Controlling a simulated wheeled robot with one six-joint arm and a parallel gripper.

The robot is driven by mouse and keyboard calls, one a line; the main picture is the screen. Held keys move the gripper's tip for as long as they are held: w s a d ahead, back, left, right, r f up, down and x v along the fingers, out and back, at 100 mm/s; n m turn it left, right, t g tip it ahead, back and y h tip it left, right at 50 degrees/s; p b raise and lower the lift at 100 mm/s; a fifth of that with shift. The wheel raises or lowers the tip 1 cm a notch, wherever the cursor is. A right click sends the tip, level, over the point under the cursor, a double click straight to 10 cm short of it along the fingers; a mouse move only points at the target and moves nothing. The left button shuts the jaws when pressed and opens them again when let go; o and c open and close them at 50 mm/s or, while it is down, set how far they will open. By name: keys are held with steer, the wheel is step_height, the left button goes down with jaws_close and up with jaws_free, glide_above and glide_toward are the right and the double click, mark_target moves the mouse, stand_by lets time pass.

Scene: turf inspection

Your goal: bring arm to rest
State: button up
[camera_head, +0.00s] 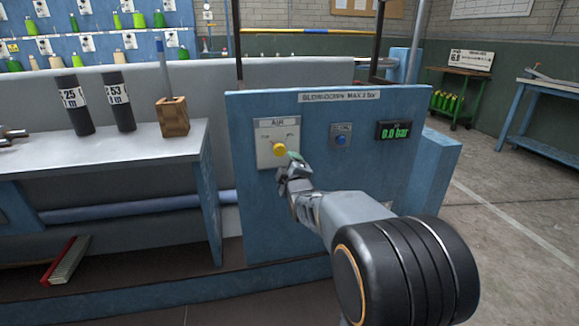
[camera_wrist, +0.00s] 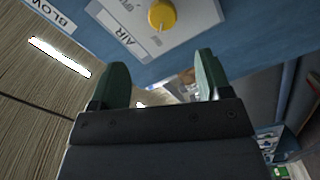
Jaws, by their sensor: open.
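My gripper (camera_head: 293,160) is in front of the blue control panel (camera_head: 372,178), just below and right of the yellow knob (camera_head: 279,149) on the white AIR plate (camera_head: 265,157). In the wrist view my gripper (camera_wrist: 158,82) shows two green fingertips standing apart with nothing between them. The yellow knob (camera_wrist: 162,15) lies beyond them near the top edge and does not appear to be held. My arm (camera_head: 345,215) reaches out from the lower right toward the panel.
The panel also has a blue button (camera_head: 341,140) and a display (camera_head: 393,130) reading 0.0 bar. At left a grey bench (camera_head: 120,150) carries two black cylinders (camera_head: 75,106) and a wooden block (camera_head: 172,118). Open floor (camera_head: 500,200) lies at right, before a blue table (camera_head: 545,110).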

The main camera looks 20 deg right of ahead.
steer(key=shift+s, duration=0.25)
stand_by(0.3)
steer(key=s+a+r+m+g+y+p, duration=0.1)
steer(key=s+a+r+m+g+p, duration=0.2)
steer(key=s+r+p, duration=0.4)
steer(key=s+a+r+m+g+y+p, duration=0.1)
steer(key=s+a+r+m+g+p, duration=0.3)
steer(key=p, duration=1.3)
steer(key=s+a+r+m+g+y+p, duration=0.1)
steer(key=s+a+r+m+g+p, duration=0.2)
steer(key=s+r+p, duration=0.9)
steer(key=shift+s+a+r+m+g+y, duration=0.3)
steer(key=shift+s+a+g, duration=0.75)
steer(key=shift+s+g, duration=0.85)
steer(key=shift+w+f, duration=0.1)
steer(key=shift+r, duration=0.25)
